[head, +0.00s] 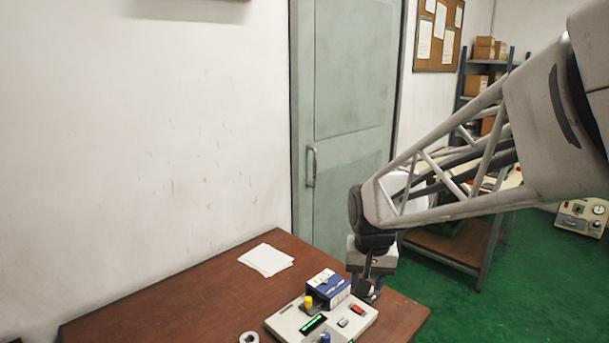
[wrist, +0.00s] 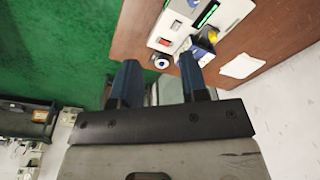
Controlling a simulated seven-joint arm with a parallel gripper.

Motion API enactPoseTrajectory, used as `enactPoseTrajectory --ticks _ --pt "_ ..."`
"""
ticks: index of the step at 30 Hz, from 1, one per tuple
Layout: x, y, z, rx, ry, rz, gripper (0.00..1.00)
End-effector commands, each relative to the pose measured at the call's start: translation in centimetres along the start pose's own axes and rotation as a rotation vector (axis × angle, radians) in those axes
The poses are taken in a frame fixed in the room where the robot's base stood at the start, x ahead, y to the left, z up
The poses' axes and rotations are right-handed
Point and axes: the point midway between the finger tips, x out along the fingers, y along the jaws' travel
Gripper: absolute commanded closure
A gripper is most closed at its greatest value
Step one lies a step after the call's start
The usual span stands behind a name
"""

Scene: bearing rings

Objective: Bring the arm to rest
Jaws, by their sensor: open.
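My gripper (head: 367,288) hangs at the right end of the brown table, beside a blue and white carton and the rear right corner of a pale control box (head: 345,332). In the wrist view its two dark blue fingers (wrist: 158,72) are spread apart with nothing held between them. A round white piece with a dark centre (wrist: 161,63) shows on the table beyond the fingertips. A grey ring (head: 249,338) lies at the front edge of the head view, left of the control box.
The blue and white carton (head: 328,286) stands at the control box's back edge, near a yellow knob (head: 308,302). White paper (head: 266,260) lies on the table (head: 190,297), whose left part is clear. A green door (head: 345,120) and shelving (head: 482,85) stand behind.

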Motion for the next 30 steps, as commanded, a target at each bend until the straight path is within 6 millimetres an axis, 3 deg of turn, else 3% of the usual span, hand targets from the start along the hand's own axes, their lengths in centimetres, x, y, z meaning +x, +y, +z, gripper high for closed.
enactPoseTrajectory --ticks 6,15,24,30 --pt "-2.5 2.3 4.6 -0.023 0.029 -0.001 0.60" --pt "-4.8 5.1 11.1 -0.059 0.063 0.001 0.60" --pt "-5.7 7.3 17.3 -0.094 0.094 0.006 0.60" --pt "-5.8 8.0 19.8 -0.108 0.108 0.009 0.60"
